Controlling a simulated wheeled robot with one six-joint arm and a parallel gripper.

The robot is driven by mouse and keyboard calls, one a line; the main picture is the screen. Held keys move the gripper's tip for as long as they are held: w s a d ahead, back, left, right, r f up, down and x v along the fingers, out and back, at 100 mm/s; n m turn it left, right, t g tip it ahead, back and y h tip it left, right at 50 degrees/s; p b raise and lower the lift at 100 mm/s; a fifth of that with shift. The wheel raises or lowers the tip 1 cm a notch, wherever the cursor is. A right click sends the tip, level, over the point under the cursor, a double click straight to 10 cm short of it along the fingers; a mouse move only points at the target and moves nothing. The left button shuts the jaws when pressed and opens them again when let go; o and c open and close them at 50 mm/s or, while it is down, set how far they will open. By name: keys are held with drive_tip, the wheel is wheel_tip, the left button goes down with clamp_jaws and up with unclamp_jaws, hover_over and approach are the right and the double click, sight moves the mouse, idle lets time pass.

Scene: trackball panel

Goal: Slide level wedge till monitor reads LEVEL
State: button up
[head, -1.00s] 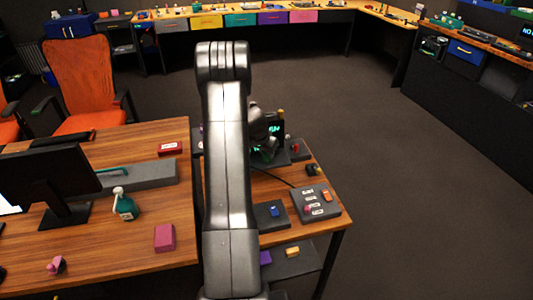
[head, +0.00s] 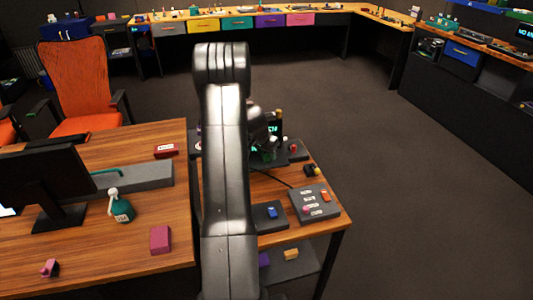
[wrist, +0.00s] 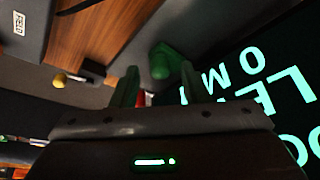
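The small monitor (head: 273,130) stands on the side table, mostly behind my arm. In the wrist view its dark screen (wrist: 262,105) shows large pale green letters, turned and cut off; I cannot read the whole text. My gripper (wrist: 157,72) is beside the screen with its two fingers apart. A green rounded piece (wrist: 164,62) lies just beyond the gap between the fingertips, close to the right finger. I cannot tell whether it touches a finger, or whether it is the level wedge. In the head view my arm hides most of the gripper.
A grey panel with labels and buttons (head: 316,203) and a box with a blue switch (head: 270,215) sit at the table's front. A red-knobbed box (head: 294,149) stands right of the monitor. A wooden desk (head: 130,225) is at left. Open floor lies to the right.

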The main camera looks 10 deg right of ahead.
drive_tip(key=b+v, duration=0.1)
drive_tip(key=v, duration=1.2)
drive_tip(key=shift+r+b, duration=0.35)
drive_tip(key=shift+b, duration=0.05)
drive_tip(key=shift+s+a, duration=0.15)
drive_tip(key=p+x, duration=0.2)
drive_tip(key=x, duration=1.1)
drive_tip(key=shift+f, duration=0.35)
drive_tip(key=shift+r, duration=0.15)
